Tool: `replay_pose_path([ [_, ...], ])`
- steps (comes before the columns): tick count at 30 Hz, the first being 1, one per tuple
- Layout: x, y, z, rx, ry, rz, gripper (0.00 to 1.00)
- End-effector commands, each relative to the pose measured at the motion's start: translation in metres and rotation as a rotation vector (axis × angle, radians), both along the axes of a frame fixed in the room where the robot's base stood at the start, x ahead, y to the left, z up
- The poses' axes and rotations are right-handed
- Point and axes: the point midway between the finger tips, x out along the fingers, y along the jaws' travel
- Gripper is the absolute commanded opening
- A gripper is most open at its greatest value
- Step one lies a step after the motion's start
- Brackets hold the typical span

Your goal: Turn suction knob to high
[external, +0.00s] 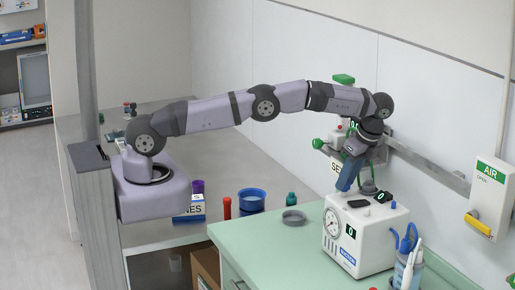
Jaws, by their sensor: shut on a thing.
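The white suction unit (365,238) stands on the green counter, with a round gauge (332,222) and a blue label on its front. My gripper (345,186) points down at the left part of the unit's top, its blue fingers close together. It is shut on what appears to be the suction knob, which the fingers largely hide. The knob's setting cannot be read. A flat black part (358,203) and a small dark display (383,197) lie to the right of the fingertips.
A wall rail (430,165) and AIR box (489,198) are at the right. The green counter's front left is clear.

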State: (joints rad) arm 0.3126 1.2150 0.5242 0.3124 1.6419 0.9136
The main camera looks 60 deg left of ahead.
Motion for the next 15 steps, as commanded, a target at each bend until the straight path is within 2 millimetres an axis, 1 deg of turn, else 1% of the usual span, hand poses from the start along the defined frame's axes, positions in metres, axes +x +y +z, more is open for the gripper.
replay_pose_path([
  [4,0.0,-0.0001,0.0003,-0.001,0.0,-0.001,0.04],
  [5,0.0,-0.0001,0.0003,-0.001,0.0,-0.001,0.28],
  [6,0.0,-0.0001,0.0003,-0.001,0.0,-0.001,0.38],
  [7,0.0,-0.0001,0.0003,-0.001,0.0,-0.001,0.44],
  [15,0.0,-0.0001,0.0001,0.0,-0.001,-0.001,0.44],
])
